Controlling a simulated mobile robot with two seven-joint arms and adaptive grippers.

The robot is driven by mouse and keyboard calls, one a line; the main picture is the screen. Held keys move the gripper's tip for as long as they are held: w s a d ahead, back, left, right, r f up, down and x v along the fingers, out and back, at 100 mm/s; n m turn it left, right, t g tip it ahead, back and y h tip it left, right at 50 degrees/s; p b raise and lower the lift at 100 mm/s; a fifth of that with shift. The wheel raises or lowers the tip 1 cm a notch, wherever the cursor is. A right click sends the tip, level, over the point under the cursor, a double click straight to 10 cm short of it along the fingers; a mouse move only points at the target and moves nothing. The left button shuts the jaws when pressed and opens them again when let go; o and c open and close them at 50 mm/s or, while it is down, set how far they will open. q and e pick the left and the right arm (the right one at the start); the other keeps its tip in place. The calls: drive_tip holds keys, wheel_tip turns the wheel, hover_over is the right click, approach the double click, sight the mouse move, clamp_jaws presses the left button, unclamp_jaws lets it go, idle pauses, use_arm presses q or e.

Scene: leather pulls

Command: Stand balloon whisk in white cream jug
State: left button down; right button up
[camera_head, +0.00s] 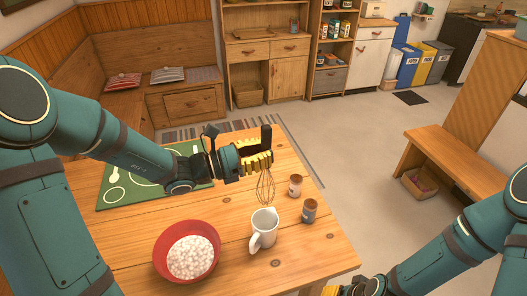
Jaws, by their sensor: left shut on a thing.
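The balloon whisk (266,187) hangs wires down below my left gripper (258,161), which is shut on its upper part. The handle is mostly hidden by the fingers. The white cream jug (264,228) stands upright on the wooden table, a little below the whisk in the picture, with its handle toward the lower left. The whisk wires show just above and behind the jug's rim, and I cannot tell their exact height over the table. My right gripper (330,291) shows only as a small yellow part at the bottom edge, so its opening is unclear.
A red bowl of white pieces (190,257) stands left of the jug. Two small jars, one pale (296,185) and one blue-grey (309,211), stand right of it. A green mat (120,192) lies at the table's left. The front right of the table (325,250) is clear.

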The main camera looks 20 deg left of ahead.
sight(262, 193)
use_arm(q)
drive_tip(key=shift+a+f+b, duration=0.1)
drive_tip(key=shift+f+b, duration=0.55)
drive_tip(key=shift+f, duration=0.15)
wheel_tip(262, 193, down, 3)
drive_tip(key=b, duration=0.2)
drive_tip(key=shift+b, duration=0.35)
drive_tip(key=shift+f+b, duration=0.8)
drive_tip(key=shift+f, duration=0.1)
drive_tip(key=shift+f+b, duration=1.9)
drive_tip(key=shift+f, duration=0.8)
drive_tip(key=shift+f+b, duration=0.3)
drive_tip(key=shift+f, duration=0.95)
drive_tip(key=c, duration=0.9)
unclamp_jaws()
drive_tip(key=shift+c, duration=0.2)
